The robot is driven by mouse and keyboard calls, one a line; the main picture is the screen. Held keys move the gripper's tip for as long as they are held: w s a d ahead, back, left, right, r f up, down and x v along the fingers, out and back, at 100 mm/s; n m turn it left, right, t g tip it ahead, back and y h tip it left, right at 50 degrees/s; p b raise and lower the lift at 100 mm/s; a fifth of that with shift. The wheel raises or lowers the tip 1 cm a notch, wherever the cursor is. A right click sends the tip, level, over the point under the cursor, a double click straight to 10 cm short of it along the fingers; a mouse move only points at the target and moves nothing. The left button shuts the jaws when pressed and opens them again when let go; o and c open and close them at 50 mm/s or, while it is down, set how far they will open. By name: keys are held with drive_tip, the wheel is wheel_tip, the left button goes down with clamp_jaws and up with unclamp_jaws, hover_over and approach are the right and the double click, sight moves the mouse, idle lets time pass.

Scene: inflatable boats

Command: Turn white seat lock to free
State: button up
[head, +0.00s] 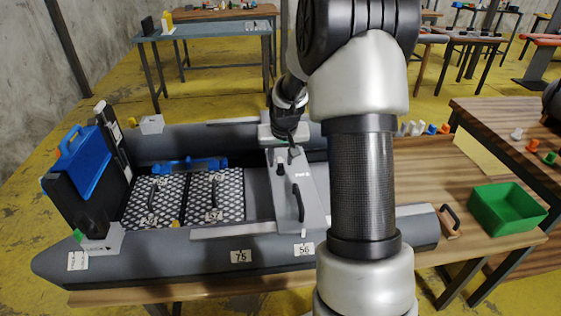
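The inflatable boat (190,249) is grey and lies on a wooden table. A light grey seat board (312,205) spans it, with a black handle (299,203) and small white lettering. My gripper (289,141) is at the far end of this seat board, beside a whitish block (265,132) on the far tube. Small dark parts show at the gripper's tip. I cannot tell whether its fingers are open, or whether they touch a lock. The white seat lock itself is too small or hidden to make out.
Patterned floor panels (226,188) and a blue pump-like item (190,165) are inside the boat. A green bin (505,208) is at the right. My arm hides the boat's right middle.

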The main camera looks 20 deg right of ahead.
drive_tip(key=shift+w+f, duration=0.1)
drive_tip(key=shift+f, duration=0.1)
clamp_jaws()
